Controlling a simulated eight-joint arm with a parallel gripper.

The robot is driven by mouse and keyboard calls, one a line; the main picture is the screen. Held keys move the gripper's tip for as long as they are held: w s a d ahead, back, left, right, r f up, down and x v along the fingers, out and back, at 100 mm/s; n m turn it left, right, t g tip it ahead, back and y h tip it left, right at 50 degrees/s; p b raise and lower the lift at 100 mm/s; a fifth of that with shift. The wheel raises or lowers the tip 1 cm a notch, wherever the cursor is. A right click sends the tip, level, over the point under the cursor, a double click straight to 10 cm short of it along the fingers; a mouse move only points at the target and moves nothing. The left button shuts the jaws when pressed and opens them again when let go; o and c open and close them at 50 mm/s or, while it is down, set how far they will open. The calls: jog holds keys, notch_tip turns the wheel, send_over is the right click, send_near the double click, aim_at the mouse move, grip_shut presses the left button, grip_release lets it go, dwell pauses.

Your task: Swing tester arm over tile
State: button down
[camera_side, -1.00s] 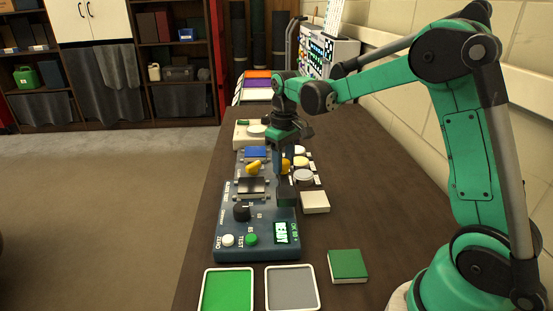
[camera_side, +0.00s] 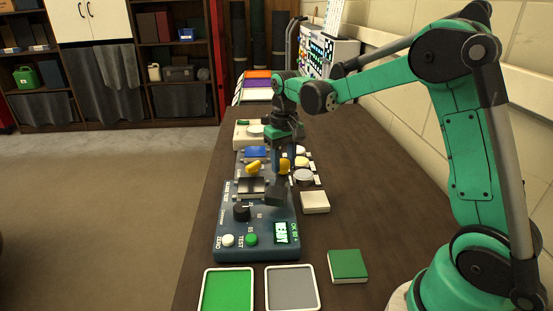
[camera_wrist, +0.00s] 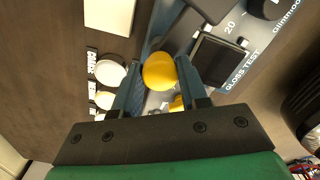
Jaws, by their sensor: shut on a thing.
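The blue-grey gloss tester (camera_side: 262,236) lies on the bench, its screen (camera_side: 281,232) reading READY. A dark square tile (camera_side: 251,187) sits between clips on it; the wrist view also shows it (camera_wrist: 220,60). My gripper (camera_side: 285,165) is shut on the yellow knob (camera_wrist: 159,71) of the tester arm, one finger on each side of it. The tester arm's dark head (camera_side: 278,190) is just right of the tile in the side view, not over it. A second yellow piece (camera_side: 254,167) stands behind the tile; the fingers partly hide yellow in the wrist view.
A black dial (camera_side: 241,211), white button (camera_side: 228,240) and green button (camera_side: 251,239) are on the tester's front. Green (camera_side: 228,292) and grey (camera_side: 292,289) trays stand in front. A green tile (camera_side: 347,265) and white block (camera_side: 315,202) lie right. The bench's right side is mostly clear.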

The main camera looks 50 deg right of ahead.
jog(key=m, duration=1.1)
jog(key=shift+m, duration=1.8)
jog(key=shift+c, duration=2.4)
grip_release()
jog(key=shift+r, duration=0.1)
jog(key=shift+r, duration=2.75)
